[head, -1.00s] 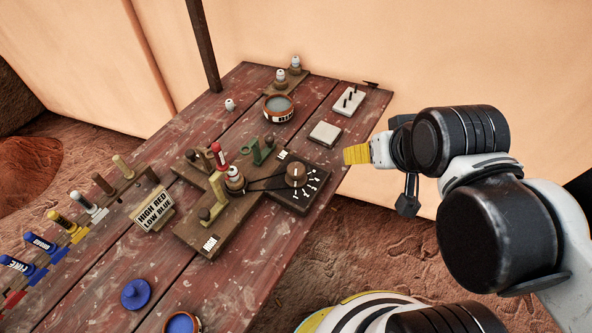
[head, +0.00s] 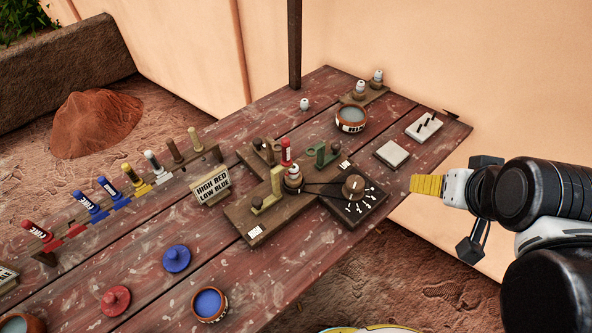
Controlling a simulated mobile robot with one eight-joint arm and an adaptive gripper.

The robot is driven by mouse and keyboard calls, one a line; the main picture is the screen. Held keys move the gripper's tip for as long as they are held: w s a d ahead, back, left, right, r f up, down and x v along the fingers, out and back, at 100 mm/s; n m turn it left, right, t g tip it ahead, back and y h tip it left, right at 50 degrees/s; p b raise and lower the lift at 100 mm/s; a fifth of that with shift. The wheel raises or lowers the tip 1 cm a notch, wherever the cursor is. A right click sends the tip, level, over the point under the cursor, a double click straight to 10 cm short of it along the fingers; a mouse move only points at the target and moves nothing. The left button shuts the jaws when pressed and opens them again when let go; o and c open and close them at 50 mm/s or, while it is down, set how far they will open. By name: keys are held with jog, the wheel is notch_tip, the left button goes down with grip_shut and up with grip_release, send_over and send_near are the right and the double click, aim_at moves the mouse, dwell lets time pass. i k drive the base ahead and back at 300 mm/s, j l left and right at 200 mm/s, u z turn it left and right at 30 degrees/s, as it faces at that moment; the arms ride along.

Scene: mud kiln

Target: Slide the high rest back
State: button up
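A brown wooden board (head: 245,222) with crossing arms lies on the table. A tall tan post (head: 277,182) and a lower olive piece (head: 257,201) stand on its front left part. A green bracket (head: 320,155) and a dark-knobbed wooden piece (head: 263,149) stand farther back. Which piece is the high rest I cannot tell. A red-topped piece (head: 286,152) stands behind a white-topped spool (head: 293,178) at the centre. My gripper (head: 427,184), with yellow fingertips, is right of the board, apart from it. It is seen side-on, so its opening is unclear.
A dial (head: 353,186) sits on a black plate at the board's right. A sign (head: 211,186) reads "HIGH RED LOW BLUE". Behind are a bowl (head: 351,120) and pale blocks. At left is a rack of coloured tools. Blue and red lids and a blue pot are in front.

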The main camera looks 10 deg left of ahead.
aim_at(259, 205)
jog(key=j+u, duration=0.2)
jog(key=u, duration=1.05)
